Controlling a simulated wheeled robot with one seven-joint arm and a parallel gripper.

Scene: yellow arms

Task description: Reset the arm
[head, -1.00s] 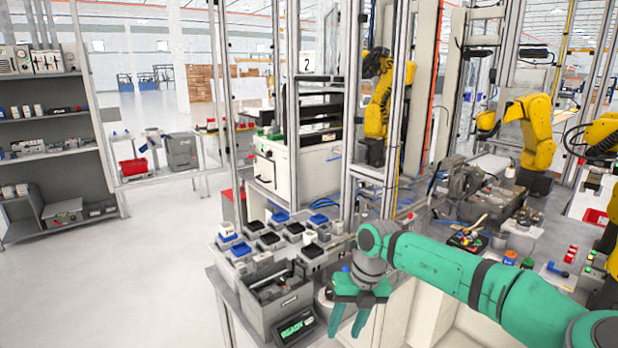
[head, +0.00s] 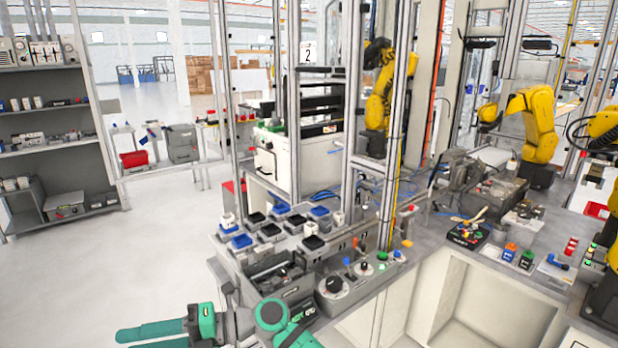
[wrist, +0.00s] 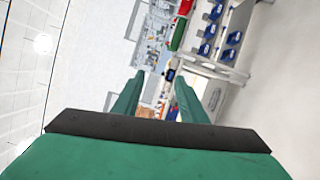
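My gripper (head: 125,340) is at the bottom left of the head view, pointing left, in front of and below the bench edge. Its two green fingers show apart in the wrist view (wrist: 159,76), with nothing between them; it is open and empty. My green arm (head: 285,325) shows only in part at the bottom edge of the head view; the rest is out of frame. The wrist view is tilted sideways and looks out over the floor and distant shelving.
The workbench (head: 385,290) carries a grey bin (head: 283,284), a knob panel (head: 345,285) and several small blue and black trays. Yellow robot arms (head: 533,125) stand behind. A grey shelf (head: 55,145) is at the left. The floor (head: 150,255) between is clear.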

